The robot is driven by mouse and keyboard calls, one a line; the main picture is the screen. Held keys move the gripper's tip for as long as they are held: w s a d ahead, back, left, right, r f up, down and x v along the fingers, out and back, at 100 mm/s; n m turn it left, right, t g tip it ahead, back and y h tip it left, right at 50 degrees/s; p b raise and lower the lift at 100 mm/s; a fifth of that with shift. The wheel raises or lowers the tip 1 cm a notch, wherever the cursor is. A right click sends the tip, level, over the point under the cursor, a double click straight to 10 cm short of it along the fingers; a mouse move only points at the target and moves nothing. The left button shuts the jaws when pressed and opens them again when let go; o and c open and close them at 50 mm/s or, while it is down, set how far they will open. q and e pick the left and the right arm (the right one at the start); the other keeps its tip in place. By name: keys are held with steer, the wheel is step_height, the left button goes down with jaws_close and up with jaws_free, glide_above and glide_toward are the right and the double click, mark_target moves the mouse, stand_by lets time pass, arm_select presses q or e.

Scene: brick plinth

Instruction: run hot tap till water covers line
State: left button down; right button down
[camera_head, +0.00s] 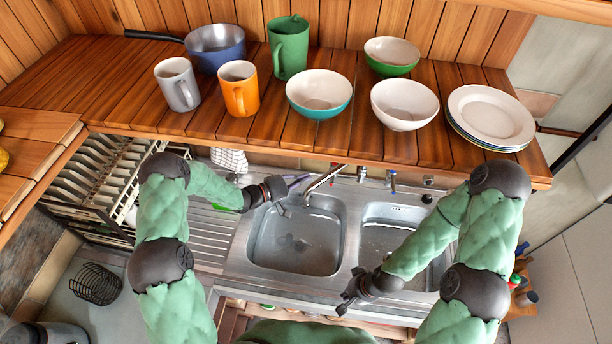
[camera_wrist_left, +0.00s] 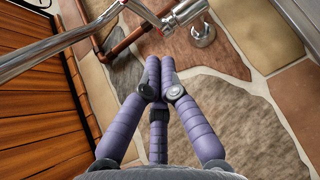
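A chrome tap spout (camera_head: 323,181) reaches over the left basin (camera_head: 268,247) of the double sink. The spout also shows at upper left in the left wrist view (camera_wrist_left: 52,47). A blue-marked tap (camera_head: 391,179) stands further right. I see no stream; the water level and any line cannot be made out. My left gripper (camera_head: 287,190) is left of the spout, empty, its fingertips together (camera_wrist_left: 160,68). My right gripper (camera_head: 348,300) is at the sink's front edge; its finger opening is unclear.
A wooden shelf (camera_head: 420,157) overhangs the taps, holding mugs, bowls, a pan and a plate stack (camera_head: 490,115). A dish rack (camera_head: 95,190) is left of the drainboard (camera_head: 210,235). My right forearm crosses the right basin (camera_head: 385,215).

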arm_select(q)
steer(key=s+p+v, duration=0.1)
steer(key=v, duration=0.6)
steer(key=shift+s+r, duration=0.15)
arm_select(e)
steer(key=shift+s+d+r, duration=0.1)
steer(key=shift+d+r, duration=0.2)
steer(key=shift+r, duration=0.2)
steer(key=shift+a, duration=0.1)
arm_select(q)
steer(key=shift+d, duration=0.1)
